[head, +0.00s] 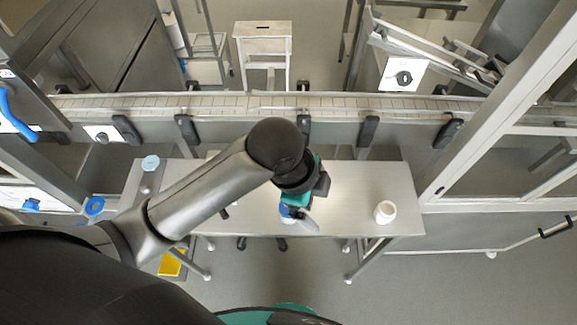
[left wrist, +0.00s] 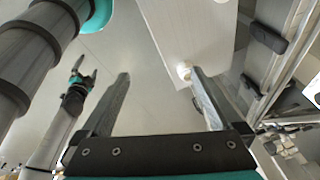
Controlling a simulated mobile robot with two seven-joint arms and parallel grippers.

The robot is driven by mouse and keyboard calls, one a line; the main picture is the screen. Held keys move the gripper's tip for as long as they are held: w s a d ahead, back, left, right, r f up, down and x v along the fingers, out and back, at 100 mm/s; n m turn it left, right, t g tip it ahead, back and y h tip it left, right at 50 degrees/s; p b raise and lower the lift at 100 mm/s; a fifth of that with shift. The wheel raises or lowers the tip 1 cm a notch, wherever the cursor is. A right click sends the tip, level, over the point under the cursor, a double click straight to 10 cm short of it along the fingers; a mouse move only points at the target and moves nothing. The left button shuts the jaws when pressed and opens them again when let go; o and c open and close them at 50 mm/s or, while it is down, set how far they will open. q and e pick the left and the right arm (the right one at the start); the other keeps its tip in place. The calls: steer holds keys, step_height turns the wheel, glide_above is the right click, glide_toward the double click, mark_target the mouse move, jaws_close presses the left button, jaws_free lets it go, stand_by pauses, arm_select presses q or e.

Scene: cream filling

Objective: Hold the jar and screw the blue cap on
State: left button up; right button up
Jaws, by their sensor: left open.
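A small white jar (head: 385,211) stands upright on the table near its front right. It also shows in the left wrist view (left wrist: 183,69), beside the tip of one finger. My left gripper (head: 299,213) is over the front middle of the table, left of the jar. Its fingers (left wrist: 163,85) are apart with nothing between them. A small blue-and-white patch (head: 287,213) shows by the fingers; I cannot tell what it is. A light-blue disc (head: 150,162) lies at the table's back left; I cannot tell if it is the cap. My right gripper (left wrist: 84,70) shows in the left wrist view, fingers spread.
The white table (head: 350,185) is clear around the jar. A conveyor (head: 230,104) runs behind it. A glass-sided frame (head: 500,120) stands at right. A blue ring (head: 95,206) is at far left. A yellow bin (head: 172,264) is on the floor.

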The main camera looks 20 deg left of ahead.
arm_select(q)
steer(key=w+a+r+m+g+y, duration=0.1)
steer(key=w+a+m+g+y, duration=0.2)
steer(key=a+m, duration=0.5)
steer(key=shift+m+t, duration=0.3)
steer(key=shift+t, duration=0.2)
steer(key=f, duration=0.5)
steer(key=f+b, duration=0.1)
steer(key=f, duration=0.4)
steer(key=w+d+f, duration=0.1)
steer(key=f, duration=0.4)
steer(key=shift+w, duration=0.1)
